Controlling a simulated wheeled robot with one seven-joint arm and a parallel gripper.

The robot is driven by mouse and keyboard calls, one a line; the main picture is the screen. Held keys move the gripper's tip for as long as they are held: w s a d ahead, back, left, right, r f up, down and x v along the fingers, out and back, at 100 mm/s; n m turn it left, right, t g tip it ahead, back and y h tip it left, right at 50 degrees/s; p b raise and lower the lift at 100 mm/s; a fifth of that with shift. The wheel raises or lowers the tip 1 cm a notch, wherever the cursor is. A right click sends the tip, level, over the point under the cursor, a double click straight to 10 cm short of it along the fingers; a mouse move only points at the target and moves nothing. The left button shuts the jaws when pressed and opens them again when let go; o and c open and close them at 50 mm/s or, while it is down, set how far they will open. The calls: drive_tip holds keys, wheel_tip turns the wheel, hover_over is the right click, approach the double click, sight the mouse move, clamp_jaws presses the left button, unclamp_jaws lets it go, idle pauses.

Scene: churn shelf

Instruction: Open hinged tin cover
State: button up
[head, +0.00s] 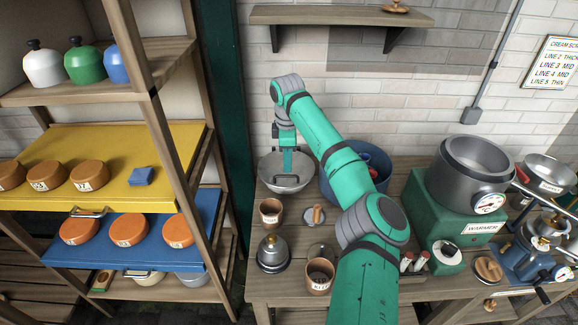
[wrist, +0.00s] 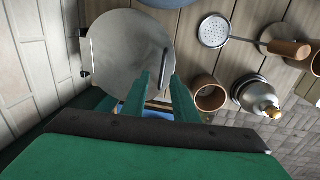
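The round grey tin with its flat metal cover (head: 272,178) stands on the table at the back left, by the wall. The cover looks shut and fills the upper left of the wrist view (wrist: 122,45). A bar handle (head: 287,179) lies on the cover's front side; it shows in the wrist view (wrist: 164,62) close by the fingertips. A dark hinge-like piece (wrist: 85,56) is on the wall side. My gripper (head: 288,170) points down over the cover near the handle. In the wrist view its two fingers (wrist: 162,82) are apart with nothing held; whether they touch the handle is unclear.
A large blue tub (head: 371,158) stands right beside the tin, partly behind my arm. A brown cup (head: 270,211), a skimmer (head: 315,216) and a metal bell-shaped vessel (head: 272,254) stand in front. A wooden shelf post (head: 151,117) is on the left, the brick wall behind.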

wheel_tip(320, 180, up, 8)
drive_tip(key=shift+s, duration=0.45)
drive_tip(key=shift+f, duration=0.1)
drive_tip(key=shift+c, duration=0.2)
